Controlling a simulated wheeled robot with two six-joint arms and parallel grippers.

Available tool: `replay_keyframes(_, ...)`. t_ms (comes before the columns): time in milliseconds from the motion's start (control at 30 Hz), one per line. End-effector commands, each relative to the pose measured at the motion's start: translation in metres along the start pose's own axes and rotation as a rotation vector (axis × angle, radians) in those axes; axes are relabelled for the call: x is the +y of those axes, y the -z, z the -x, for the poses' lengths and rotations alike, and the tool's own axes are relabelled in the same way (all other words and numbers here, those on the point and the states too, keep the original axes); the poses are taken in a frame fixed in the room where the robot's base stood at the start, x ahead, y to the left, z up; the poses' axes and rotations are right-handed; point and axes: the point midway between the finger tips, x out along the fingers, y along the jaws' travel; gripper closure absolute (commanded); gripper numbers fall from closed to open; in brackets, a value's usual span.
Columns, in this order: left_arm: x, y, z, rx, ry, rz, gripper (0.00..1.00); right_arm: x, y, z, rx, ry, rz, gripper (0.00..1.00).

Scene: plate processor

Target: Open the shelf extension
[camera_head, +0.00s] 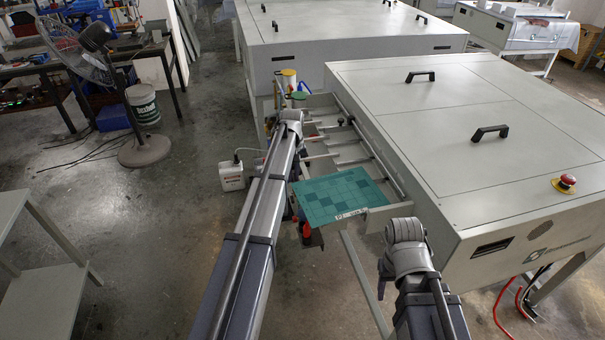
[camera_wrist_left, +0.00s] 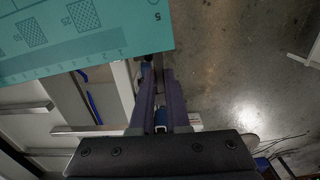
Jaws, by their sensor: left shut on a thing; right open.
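The shelf extension (camera_head: 376,217) sticks out from the left side of the large grey plate processor (camera_head: 480,130). It has an open frame with pale cross bars. A green patterned plate (camera_head: 340,194) lies on its near end, and the plate also fills the upper left of the left wrist view (camera_wrist_left: 80,35). My left gripper (camera_wrist_left: 158,65) is shut on the shelf extension's edge beside the plate; the exact grip spot is partly hidden. In the head view my left arm hides part of the frame.
A red emergency button (camera_head: 566,183) sits on the processor's top. A white canister (camera_head: 231,176) stands on the floor left of the extension. A fan (camera_head: 145,148) and a grey table (camera_head: 40,290) stand further left.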

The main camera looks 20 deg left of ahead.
Motion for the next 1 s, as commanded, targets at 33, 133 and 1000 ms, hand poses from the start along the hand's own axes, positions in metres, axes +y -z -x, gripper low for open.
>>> replay_keyframes(33, -0.001, 0.0, 0.0, 0.0, 0.001, 0.0, 1.0, 0.0, 0.0, 0.0, 0.0, 0.0, 0.0, 0.45)
replay_keyframes(133, 0.0, 0.0, 0.0, 0.0, 0.001, -0.001, 1.0, 0.0, 0.0, 0.0, 0.0, 0.0, 0.0, 0.45)
replay_keyframes(1000, 0.001, 0.0, 0.014, 0.0, 0.0, 0.0, 0.56, 0.001, -0.001, 0.014, 0.0, 0.0, 0.0, 0.45)
